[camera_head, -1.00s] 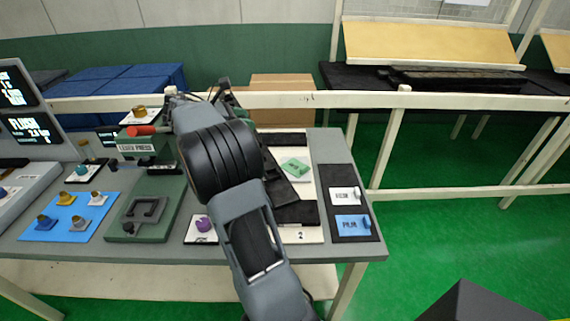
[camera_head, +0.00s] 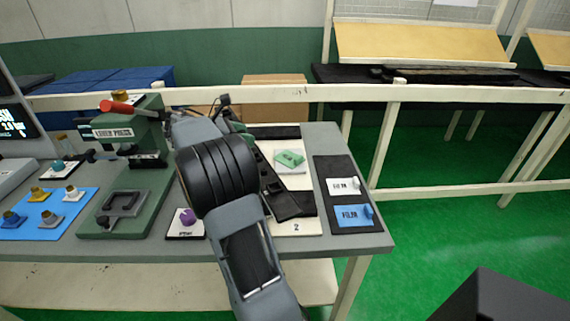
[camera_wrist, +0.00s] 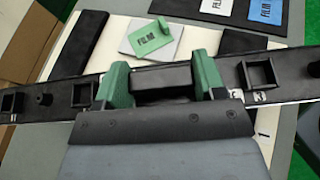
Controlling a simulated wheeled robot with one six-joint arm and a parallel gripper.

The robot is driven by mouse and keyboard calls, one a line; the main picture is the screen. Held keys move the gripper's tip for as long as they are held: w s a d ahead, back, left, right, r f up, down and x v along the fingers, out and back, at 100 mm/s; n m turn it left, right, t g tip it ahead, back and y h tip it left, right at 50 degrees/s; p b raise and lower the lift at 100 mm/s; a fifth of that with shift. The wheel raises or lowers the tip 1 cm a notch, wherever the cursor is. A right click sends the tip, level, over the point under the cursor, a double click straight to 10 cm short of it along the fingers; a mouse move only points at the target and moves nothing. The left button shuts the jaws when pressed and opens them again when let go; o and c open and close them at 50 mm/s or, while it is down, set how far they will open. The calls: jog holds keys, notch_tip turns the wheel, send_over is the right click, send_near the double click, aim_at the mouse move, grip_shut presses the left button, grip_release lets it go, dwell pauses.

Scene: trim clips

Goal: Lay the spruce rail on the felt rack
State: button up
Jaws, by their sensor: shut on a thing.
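My gripper (camera_wrist: 168,84) is shut on a long black rail, which I take to be the spruce rail (camera_wrist: 40,98), with its green fingers around the rail's middle. The rail has square sockets and round pegs, and both ends run out of the wrist view. In the head view it slants as a dark strip (camera_head: 268,178) beside my arm, over a white board (camera_head: 310,227) marked 2. Black strips (camera_head: 274,132) lie across this board. At the back right, dark long pieces (camera_head: 450,75) lie on a black-topped table (camera_head: 345,74). I cannot tell which is the felt rack.
A green lever press (camera_head: 125,133) and a blue mat (camera_head: 42,214) are left. A white railing (camera_head: 340,93) separates the back table; green floor is open right.

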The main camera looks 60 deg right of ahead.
jog(key=f+x, duration=0.1)
jog(key=x, duration=0.7)
jog(key=a+f+x, duration=0.1)
jog(key=x, duration=0.3)
jog(key=shift+s+d+f+b, duration=0.1)
jog(key=shift+d+f+b, duration=0.15)
jog(key=shift+f, duration=0.25)
jog(key=shift+s+d+f, duration=0.3)
jog(key=shift+d+f, duration=0.05)
jog(key=shift+f, duration=0.3)
jog(key=shift+d+f, duration=0.15)
jog(key=shift+f, duration=1.5)
jog(key=shift+f, duration=0.1)
jog(key=shift+f+b, duration=0.1)
jog(key=shift+b, duration=0.2)
jog(key=o, duration=1.1)
